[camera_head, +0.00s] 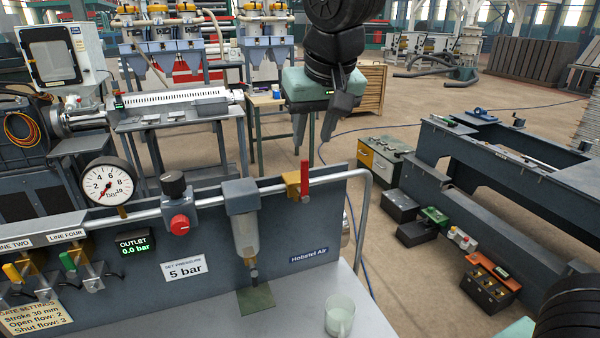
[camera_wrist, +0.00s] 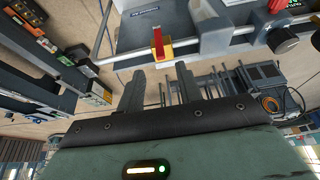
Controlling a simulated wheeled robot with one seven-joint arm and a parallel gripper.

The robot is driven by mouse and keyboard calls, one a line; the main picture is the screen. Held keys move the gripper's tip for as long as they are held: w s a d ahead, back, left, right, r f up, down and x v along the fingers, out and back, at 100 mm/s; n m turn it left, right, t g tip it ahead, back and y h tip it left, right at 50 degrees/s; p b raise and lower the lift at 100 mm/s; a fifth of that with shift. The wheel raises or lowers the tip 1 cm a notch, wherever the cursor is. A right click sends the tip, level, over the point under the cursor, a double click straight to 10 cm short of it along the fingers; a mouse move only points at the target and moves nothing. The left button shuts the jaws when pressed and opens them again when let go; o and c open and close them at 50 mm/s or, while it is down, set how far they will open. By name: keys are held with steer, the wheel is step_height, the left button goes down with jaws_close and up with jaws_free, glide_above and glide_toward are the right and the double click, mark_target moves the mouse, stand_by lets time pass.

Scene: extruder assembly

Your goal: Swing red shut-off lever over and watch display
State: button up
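The red shut-off lever (camera_head: 305,181) stands upright on a brass-coloured valve (camera_head: 292,183) in the pipe along the panel top. The lever also shows in the wrist view (camera_wrist: 158,42), just beyond my fingertips. The green outlet display (camera_head: 134,243) reads 0.0 bar. My gripper (camera_head: 313,142) hangs above and behind the lever in the head view, its two fingers pointing down.
A glass mug (camera_head: 340,315) stands on the grey bench top at the front.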

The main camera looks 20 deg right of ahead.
mark_target(304, 175)
steer(key=p+x, duration=0.1)
steer(key=x, duration=1.1)
steer(key=shift+f+p, duration=0.3)
jaws_close()
